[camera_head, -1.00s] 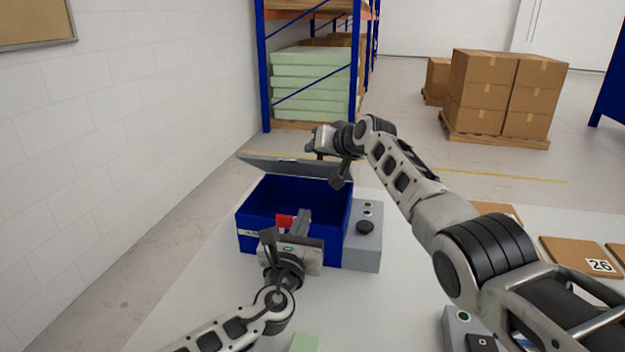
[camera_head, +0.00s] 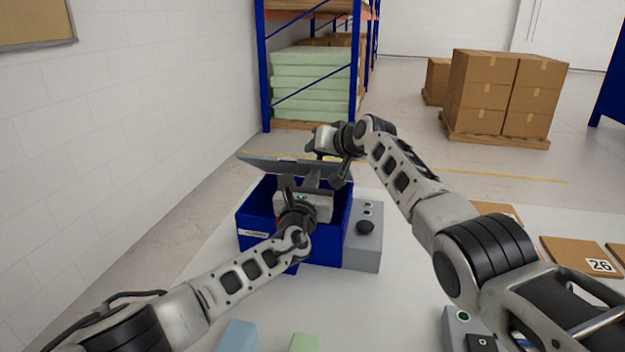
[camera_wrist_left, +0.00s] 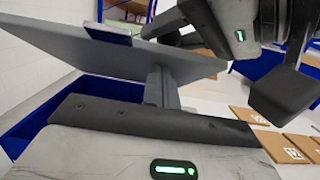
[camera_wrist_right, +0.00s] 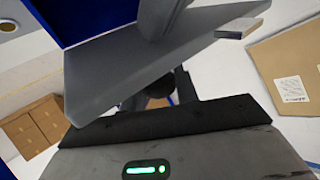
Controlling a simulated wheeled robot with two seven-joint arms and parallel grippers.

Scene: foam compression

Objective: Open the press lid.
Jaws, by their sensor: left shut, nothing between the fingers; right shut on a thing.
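The press (camera_head: 260,222) is an open-topped blue box on the table. Its grey lid (camera_head: 262,163) is raised and tilted up at the back of the box. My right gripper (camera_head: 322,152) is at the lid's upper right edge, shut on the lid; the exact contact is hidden. The lid's grey plate fills much of the right wrist view (camera_wrist_right: 130,55). My left gripper (camera_head: 312,178) is shut and empty over the box, its tips close to the lid's underside. In the left wrist view its fingers (camera_wrist_left: 160,85) overlap the lid; I cannot tell if they touch.
A grey control box (camera_head: 366,240) with a dark knob stands right of the press. A blue block (camera_head: 238,336) and a green block (camera_head: 305,343) lie near the front. Brown boards (camera_head: 580,255) lie at the right. A white wall (camera_head: 120,120) is at the left.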

